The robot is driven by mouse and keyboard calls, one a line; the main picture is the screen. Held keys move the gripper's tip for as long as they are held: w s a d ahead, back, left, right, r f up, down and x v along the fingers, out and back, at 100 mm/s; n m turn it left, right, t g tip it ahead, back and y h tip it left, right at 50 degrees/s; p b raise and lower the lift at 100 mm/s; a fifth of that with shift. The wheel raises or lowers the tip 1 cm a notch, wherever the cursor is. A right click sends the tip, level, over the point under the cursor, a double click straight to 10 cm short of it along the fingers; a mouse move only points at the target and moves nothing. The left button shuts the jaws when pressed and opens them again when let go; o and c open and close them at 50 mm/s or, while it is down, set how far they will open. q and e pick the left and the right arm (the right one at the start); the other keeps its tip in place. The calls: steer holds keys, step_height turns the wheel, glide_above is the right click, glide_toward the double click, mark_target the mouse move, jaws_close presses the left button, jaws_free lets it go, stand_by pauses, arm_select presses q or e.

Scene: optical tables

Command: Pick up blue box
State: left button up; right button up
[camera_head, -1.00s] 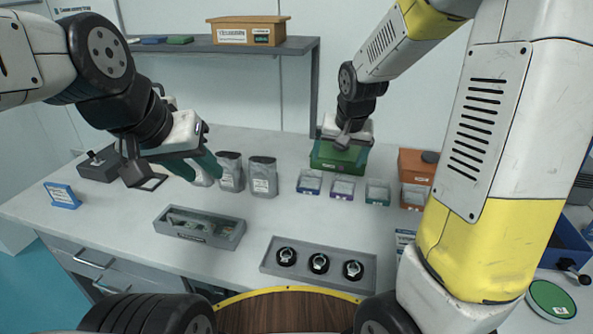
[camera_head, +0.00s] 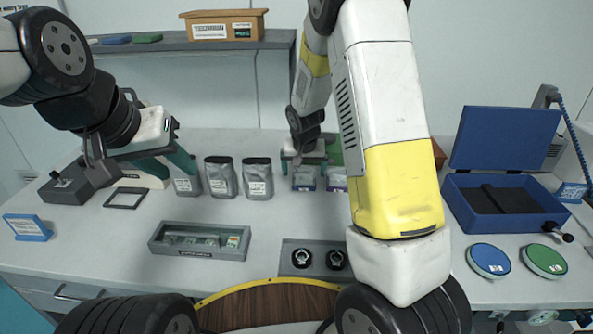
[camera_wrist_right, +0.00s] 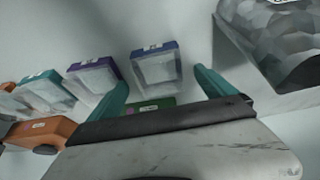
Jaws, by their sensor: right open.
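The blue box, a small clear container with a blue rim, stands on the table in the head view (camera_head: 304,184), partly covered by my right gripper. It shows upright in the right wrist view (camera_wrist_right: 156,68). My right gripper (camera_head: 305,162) is above and behind it. In the right wrist view its two teal fingers (camera_wrist_right: 165,88) are apart, with the blue box beyond and between them; they hold nothing. My left gripper (camera_head: 168,165) hangs at the left, near the silver pouches; its jaw state is unclear.
Silver pouches (camera_head: 221,177) stand left of the blue box. A purple-rimmed box (camera_wrist_right: 95,78) and a teal-rimmed box (camera_wrist_right: 46,88) stand close on its other side. A grey tray (camera_head: 200,241) lies in front. An open blue case (camera_head: 505,207) is at the right.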

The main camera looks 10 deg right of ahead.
mark_target(304, 173)
steer(key=x, duration=0.4)
steer(key=shift+w, duration=0.1)
steer(key=c, duration=1.5)
